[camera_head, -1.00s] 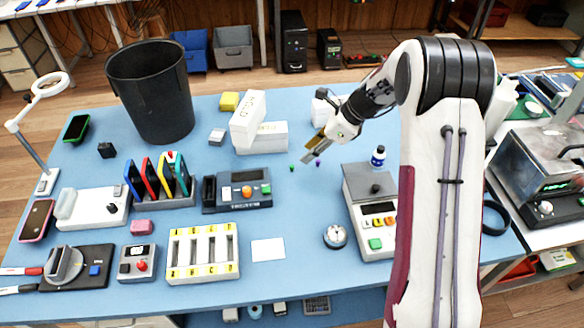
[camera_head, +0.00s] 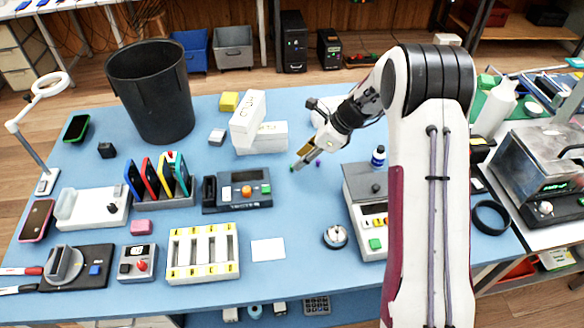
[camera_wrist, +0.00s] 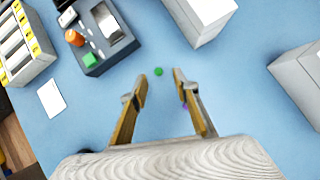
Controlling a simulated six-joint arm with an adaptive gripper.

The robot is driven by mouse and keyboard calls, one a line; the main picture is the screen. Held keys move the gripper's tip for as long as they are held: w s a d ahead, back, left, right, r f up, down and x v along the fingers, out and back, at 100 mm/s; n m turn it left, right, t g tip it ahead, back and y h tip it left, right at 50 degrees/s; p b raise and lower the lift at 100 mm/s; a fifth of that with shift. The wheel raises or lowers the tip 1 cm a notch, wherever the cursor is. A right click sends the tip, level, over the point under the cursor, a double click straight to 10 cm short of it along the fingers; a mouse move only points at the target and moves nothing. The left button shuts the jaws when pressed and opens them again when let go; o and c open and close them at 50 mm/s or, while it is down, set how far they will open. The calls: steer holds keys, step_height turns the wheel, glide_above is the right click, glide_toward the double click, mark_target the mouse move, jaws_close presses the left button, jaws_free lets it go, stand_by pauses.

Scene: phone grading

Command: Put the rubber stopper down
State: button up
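My gripper (camera_head: 297,166) points down and left over the middle of the blue table. In the wrist view its two fingers (camera_wrist: 160,75) are apart with nothing held between them. A small green piece (camera_wrist: 158,71) lies on the table just beyond the gap between the fingertips. It also shows in the head view (camera_head: 291,168), close to the fingertips. A small purple piece (camera_wrist: 184,106) is partly hidden by the right finger; it shows to the right of the gripper in the head view (camera_head: 318,163). I cannot tell which of these small pieces is the rubber stopper.
White boxes (camera_head: 247,118) stand behind and left of my gripper. A grey device with an orange knob (camera_head: 237,195) is to the left, a scale (camera_head: 364,190) to the right. A white card (camera_head: 268,249) lies in front. The table around the green piece is clear.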

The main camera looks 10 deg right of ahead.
mark_target(295, 172)
steer(key=shift+x, duration=1.95)
steer(key=shift+s+a, duration=0.1)
steer(key=shift+a, duration=0.05)
steer(key=shift+r, duration=0.1)
steer(key=c, duration=0.8)
